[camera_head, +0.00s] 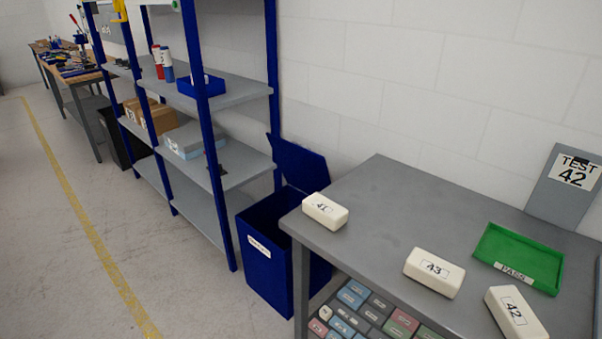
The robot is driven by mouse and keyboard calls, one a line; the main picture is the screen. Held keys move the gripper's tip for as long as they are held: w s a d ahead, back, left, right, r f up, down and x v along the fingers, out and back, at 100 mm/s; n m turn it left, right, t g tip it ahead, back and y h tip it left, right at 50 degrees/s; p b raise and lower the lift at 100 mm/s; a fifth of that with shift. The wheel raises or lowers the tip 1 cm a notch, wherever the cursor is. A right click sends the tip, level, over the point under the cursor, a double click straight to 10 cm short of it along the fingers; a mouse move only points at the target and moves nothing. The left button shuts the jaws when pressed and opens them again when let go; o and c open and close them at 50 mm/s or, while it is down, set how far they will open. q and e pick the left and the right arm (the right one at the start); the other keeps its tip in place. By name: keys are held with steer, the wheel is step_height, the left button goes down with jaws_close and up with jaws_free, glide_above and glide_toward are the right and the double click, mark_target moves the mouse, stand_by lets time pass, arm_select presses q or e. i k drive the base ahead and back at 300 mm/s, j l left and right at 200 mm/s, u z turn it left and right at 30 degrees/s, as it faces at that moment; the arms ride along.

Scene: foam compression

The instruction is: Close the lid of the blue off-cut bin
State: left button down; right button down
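The blue off-cut bin (268,265) stands on the floor between the shelf rack and the grey table. It has a white label on its front face; the label's text is too small to read. Its blue lid (298,163) is open, tilted up at the back against the wall side. The bin's inside looks dark, and its right side is partly hidden by the table's corner and leg. Neither of my grippers shows in the head view.
The grey table (375,205) holds foam blocks 41 (325,211), 43 (434,272) and 42 (516,314), and a green PASS tray (520,257). A blue-framed shelf rack (230,150) stands left of the bin. The floor (120,240) in front of the rack is clear.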

mark_target(303, 168)
steer(key=i+j+z, duration=0.25)
steer(key=i+j, duration=1.05)
